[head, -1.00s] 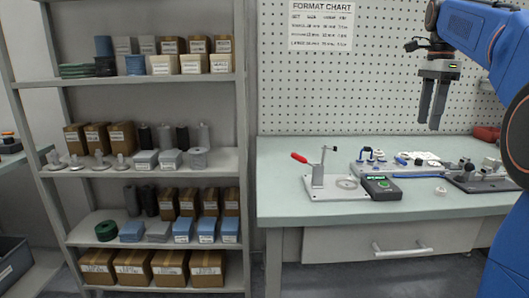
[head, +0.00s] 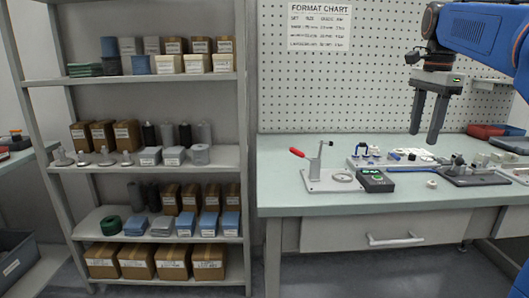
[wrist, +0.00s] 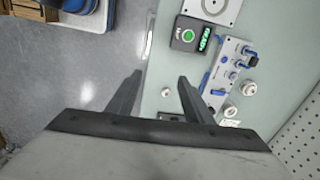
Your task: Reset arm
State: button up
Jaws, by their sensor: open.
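My gripper (head: 428,138) hangs from my blue arm at the upper right of the head view, fingers pointing down over the right part of the workbench. Its two dark fingers are apart with nothing between them. In the wrist view the open gripper (wrist: 158,80) spans the bench's front edge, with floor to the left and bench top to the right. The fingers touch nothing that I can see.
The workbench (head: 300,200) carries a red-handled press (head: 318,165), a black device with a green button (head: 376,180), a blue-pegged plate (wrist: 230,68) and a dark fixture (head: 475,176). A stocked shelf rack (head: 245,160) stands left. A pegboard (head: 380,90) backs the bench.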

jog(key=s+a+f+n+t, duration=0.1)
jog(key=s+a+f+n, duration=0.3)
jog(key=s+f, duration=0.4)
jog(key=s+a+f+n+t, duration=0.1)
jog(key=s+a+f+n, duration=0.3)
jog(key=s+f+n, duration=0.3)
jog(key=s+a+f+n+t, duration=0.2)
jog(key=s+a+f+n, duration=0.2)
jog(key=s+f, duration=0.7)
notch_tip(320, 180, down, 5)
jog(key=shift+s+a+r+n, duration=0.1)
jog(key=shift+s+a+n, duration=0.15)
jog(key=shift+n, duration=0.65)
